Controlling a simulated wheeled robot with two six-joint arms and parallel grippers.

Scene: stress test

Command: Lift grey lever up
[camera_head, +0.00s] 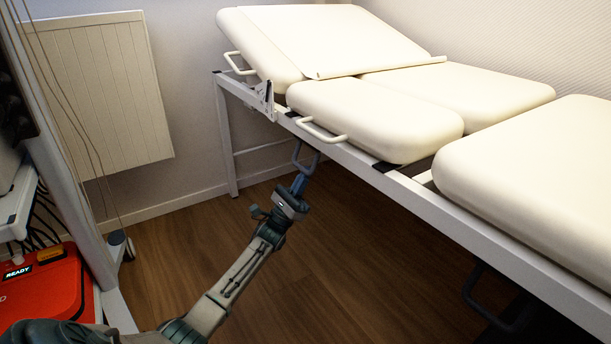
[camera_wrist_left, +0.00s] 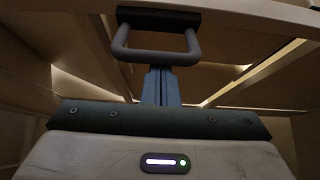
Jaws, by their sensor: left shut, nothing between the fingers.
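A grey U-shaped lever (camera_head: 305,158) hangs below the near side rail of the cream examination bed. In the left wrist view the lever (camera_wrist_left: 155,56) shows as a grey loop on a dark mount, with its lower bar toward the gripper. My left gripper (camera_head: 299,181) is shut and empty, its blue fingers pointing up at the lever. In the left wrist view its fingertips (camera_wrist_left: 159,72) are right below the lower bar; I cannot tell if they touch it. My right gripper is not in view.
The bed's white rail (camera_head: 345,157) runs above the lever. A white handle (camera_head: 320,131) is on the bed's near side. Another dark lever (camera_head: 470,287) hangs farther right. A red case (camera_head: 45,290) stands at left. The wooden floor (camera_head: 350,260) is clear.

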